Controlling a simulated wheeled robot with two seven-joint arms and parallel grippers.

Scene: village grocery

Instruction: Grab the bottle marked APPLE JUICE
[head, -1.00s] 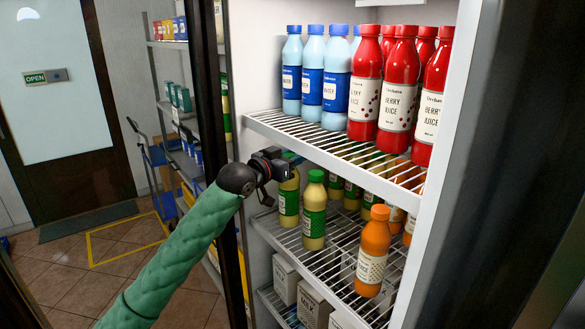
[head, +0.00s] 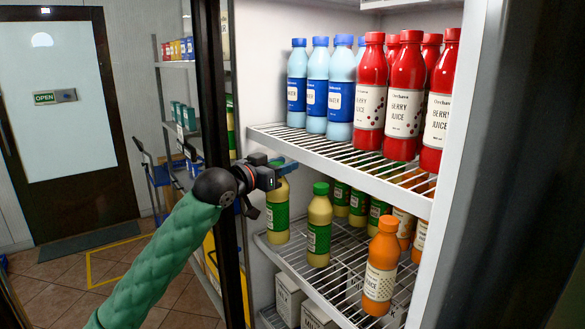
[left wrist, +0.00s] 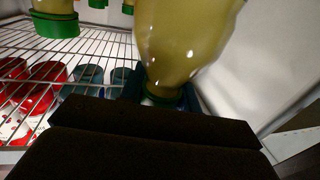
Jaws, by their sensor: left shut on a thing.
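A yellow-green bottle with a green label (head: 277,222) is at the front left of the middle fridge shelf. Its label text is too small to read. My left gripper (head: 279,165) is shut on its green-capped top from the left. The same bottle shows in the left wrist view (left wrist: 183,45), with its green neck between the fingers (left wrist: 165,98). I cannot tell whether its base touches the shelf. A similar bottle (head: 319,225) with a green cap stands just right of it, and more stand behind. My right gripper is not in view.
An orange bottle (head: 381,268) stands at the right front of the same shelf. Blue water bottles (head: 340,92) and red berry juice bottles (head: 405,95) stand on the wire shelf above (head: 345,160). The fridge's left frame (head: 213,90) is close to my left arm.

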